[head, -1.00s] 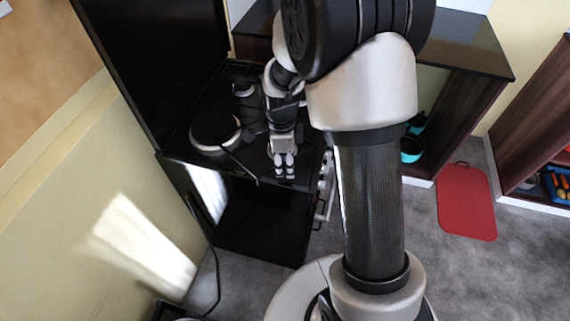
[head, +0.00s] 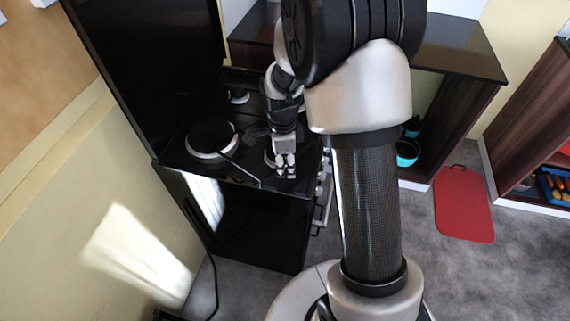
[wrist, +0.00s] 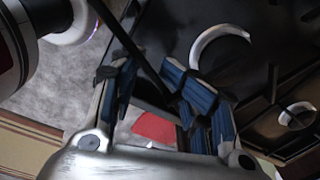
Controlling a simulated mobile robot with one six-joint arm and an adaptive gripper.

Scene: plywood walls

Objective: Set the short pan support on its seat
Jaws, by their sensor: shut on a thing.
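My gripper (head: 286,174) is over the front right part of the black hob (head: 238,111), above or close to its front edge. In the wrist view its blue-padded fingers (wrist: 158,95) stand either side of a thin dark bar (wrist: 138,55), which I take as the short pan support. The bar slants from the upper left down between the fingers. Its far end is hidden by the right finger. I cannot make out the support clearly in the head view, and its seat cannot be told from the dark hob. A pale burner ring (wrist: 197,45) shows beyond the fingers.
A round black plate or pan (head: 210,137) with a pale rim is on the hob's left, with a thin dark bar beside it. A small burner (head: 238,96) is behind. The tall black panel (head: 150,60) stands left. A red mat (head: 463,205) lies on the floor.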

